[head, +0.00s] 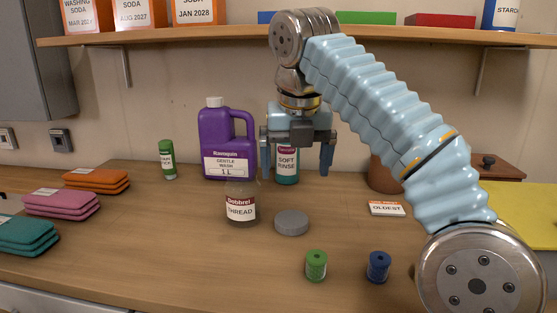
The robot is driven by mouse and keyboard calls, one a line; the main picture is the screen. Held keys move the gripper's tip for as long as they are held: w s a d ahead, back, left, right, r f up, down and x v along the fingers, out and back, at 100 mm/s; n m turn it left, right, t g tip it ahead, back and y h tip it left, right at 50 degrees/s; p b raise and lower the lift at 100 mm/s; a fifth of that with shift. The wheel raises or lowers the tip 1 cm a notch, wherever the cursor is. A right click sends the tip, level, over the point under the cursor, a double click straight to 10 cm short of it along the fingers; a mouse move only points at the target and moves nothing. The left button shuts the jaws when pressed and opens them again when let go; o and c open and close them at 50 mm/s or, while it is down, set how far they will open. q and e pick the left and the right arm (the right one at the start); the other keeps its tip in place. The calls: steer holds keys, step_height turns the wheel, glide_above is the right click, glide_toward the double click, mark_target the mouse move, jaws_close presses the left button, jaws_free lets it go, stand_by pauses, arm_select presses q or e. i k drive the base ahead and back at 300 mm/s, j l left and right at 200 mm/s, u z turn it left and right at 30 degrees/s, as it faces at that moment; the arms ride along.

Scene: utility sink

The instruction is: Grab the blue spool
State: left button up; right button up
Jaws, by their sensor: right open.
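The blue spool (377,267) stands upright on the wooden counter, near the front and right of centre, close to my right arm's large joint. A green spool (316,265) stands to its left, apart from it. My right gripper (297,168) points down over the back of the counter, in front of the teal Soft Rinse bottle (287,166). Its fingers are apart and nothing shows held between them. It is behind and to the left of the blue spool. My left gripper is out of the picture.
A thread jar (241,203) and a grey lid (292,222) stand mid-counter. A purple jug (226,142) and a green stick (167,160) are behind. Folded cloths (62,203) lie left. An "Oldest" card (387,208) lies right. A shelf (200,38) with boxes hangs above. Counter around the spools is clear.

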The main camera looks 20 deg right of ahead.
mark_target(379, 262)
steer(key=k, duration=1.5)
